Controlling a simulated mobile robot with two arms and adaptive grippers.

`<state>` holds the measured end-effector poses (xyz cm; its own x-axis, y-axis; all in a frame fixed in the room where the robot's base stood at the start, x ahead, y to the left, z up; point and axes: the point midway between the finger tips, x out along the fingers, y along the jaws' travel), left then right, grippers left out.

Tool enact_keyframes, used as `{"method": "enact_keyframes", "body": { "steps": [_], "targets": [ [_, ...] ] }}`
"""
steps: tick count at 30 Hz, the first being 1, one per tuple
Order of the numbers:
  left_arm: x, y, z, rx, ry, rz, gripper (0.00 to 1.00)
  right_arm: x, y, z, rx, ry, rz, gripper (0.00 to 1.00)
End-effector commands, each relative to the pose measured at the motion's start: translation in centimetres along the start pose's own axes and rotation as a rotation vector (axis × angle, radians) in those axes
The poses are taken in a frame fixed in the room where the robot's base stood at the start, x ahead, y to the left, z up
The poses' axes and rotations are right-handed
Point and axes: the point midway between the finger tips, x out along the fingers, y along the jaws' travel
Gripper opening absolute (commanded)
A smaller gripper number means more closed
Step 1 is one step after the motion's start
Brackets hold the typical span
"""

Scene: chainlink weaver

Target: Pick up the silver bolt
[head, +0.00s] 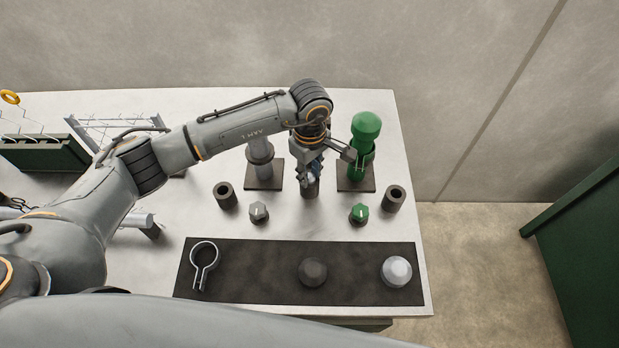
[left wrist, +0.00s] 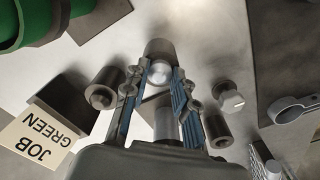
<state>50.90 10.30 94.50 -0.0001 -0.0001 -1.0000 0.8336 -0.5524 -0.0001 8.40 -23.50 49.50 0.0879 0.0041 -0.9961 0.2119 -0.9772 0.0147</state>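My left gripper (head: 314,178) points down over the middle dark sleeve (head: 310,189), between the grey post and the green post. In the left wrist view, its blue-padded fingers (left wrist: 161,80) stand apart. A bright silver round end (left wrist: 162,72) shows between the fingertips at that sleeve; I cannot tell if they touch it. A grey cylinder (left wrist: 166,124) shows lower between the pads. A silver hex-headed piece (left wrist: 230,97), which looks like a bolt, stands right of the fingers. In the head view, a small grey piece (head: 259,213) stands left of the gripper. My right gripper is not seen.
The grey post (head: 261,150) and green post (head: 364,135) stand close on either side. Dark sleeves (head: 225,196) (head: 394,198) and a small green piece (head: 359,213) stand nearby. A black mat (head: 252,275) in front holds a ring clamp (head: 204,258) and two domed pieces.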

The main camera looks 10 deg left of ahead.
Motion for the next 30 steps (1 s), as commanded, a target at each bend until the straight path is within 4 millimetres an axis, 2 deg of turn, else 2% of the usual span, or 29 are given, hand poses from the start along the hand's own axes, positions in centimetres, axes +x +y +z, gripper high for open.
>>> {"method": "enact_keyframes", "body": {
  "steps": [12, 14, 24, 30],
  "targets": [
    [-0.7, 0.1, -0.1, 0.0, 0.001, 0.003, 0.0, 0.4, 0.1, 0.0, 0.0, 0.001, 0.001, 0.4],
    [-1.4, 0.1, -0.1, 0.001, 0.002, 0.006, 0.0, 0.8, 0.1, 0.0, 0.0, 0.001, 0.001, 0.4],
    [-7.9, 0.1, -0.1, 0.001, 0.003, 0.004, 0.0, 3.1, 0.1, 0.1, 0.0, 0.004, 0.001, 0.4],
    [-9.8, 0.0, 0.0, 0.0, 0.0, 0.001, 0.0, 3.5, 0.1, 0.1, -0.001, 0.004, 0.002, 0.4]
  ]
}}
